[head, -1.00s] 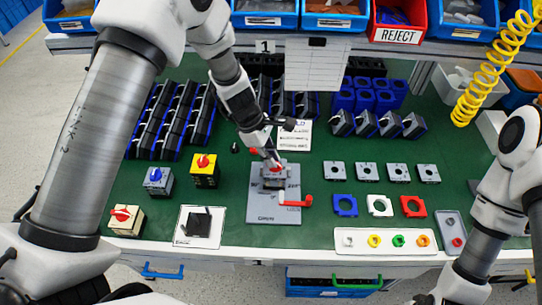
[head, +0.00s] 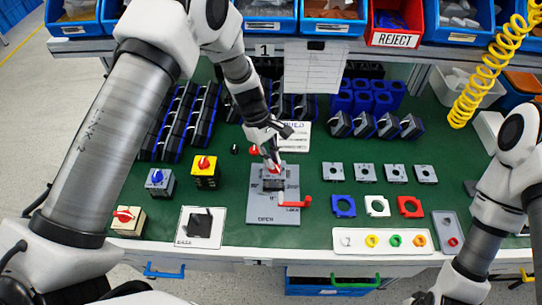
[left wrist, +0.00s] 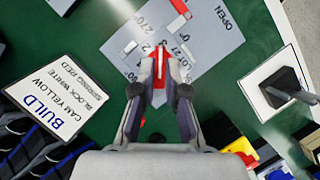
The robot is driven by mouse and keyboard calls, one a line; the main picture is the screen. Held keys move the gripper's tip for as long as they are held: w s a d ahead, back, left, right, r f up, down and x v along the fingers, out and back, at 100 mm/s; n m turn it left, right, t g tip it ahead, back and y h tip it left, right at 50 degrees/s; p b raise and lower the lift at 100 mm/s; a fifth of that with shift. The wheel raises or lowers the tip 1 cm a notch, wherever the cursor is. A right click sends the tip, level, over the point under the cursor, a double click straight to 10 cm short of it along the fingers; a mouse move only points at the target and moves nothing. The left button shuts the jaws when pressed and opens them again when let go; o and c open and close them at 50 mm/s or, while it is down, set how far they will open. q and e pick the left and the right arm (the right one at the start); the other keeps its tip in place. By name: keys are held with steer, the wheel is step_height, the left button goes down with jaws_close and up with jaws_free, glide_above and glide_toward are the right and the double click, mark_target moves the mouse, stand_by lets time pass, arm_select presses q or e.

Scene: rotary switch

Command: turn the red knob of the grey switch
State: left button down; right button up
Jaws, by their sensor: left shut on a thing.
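The grey switch (head: 273,184) sits in a fixture on a grey plate (head: 262,212) marked with angles and OPEN. My left gripper (head: 272,163) reaches down onto it from above. In the left wrist view its fingertips (left wrist: 160,72) are closed on the red knob (left wrist: 159,60), which shows as a narrow red strip between them. The fingers hide most of the knob and the switch body in that view. A red clamp handle (head: 296,202) sticks out to the right of the fixture. My right arm is at the right edge, its gripper out of view.
Left of the plate stand a blue-knob switch (head: 159,181), a yellow switch with a red knob (head: 206,172) and a beige one (head: 127,220). A black part on a white card (head: 200,228) is near. A BUILD card (head: 294,136) lies behind. Square plates lie to the right.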

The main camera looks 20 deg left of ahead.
arm_select(q)
steer(key=shift+s+f+m, duration=0.15)
steer(key=shift+f+m, duration=0.05)
steer(key=shift+m, duration=0.2)
steer(key=c, duration=1.2)
jaws_free()
steer(key=shift+w+r, duration=0.1)
steer(key=shift+w, duration=0.1)
steer(key=v, duration=1.2)
steer(key=shift+w+d, duration=0.1)
steer(key=shift+w, duration=0.05)
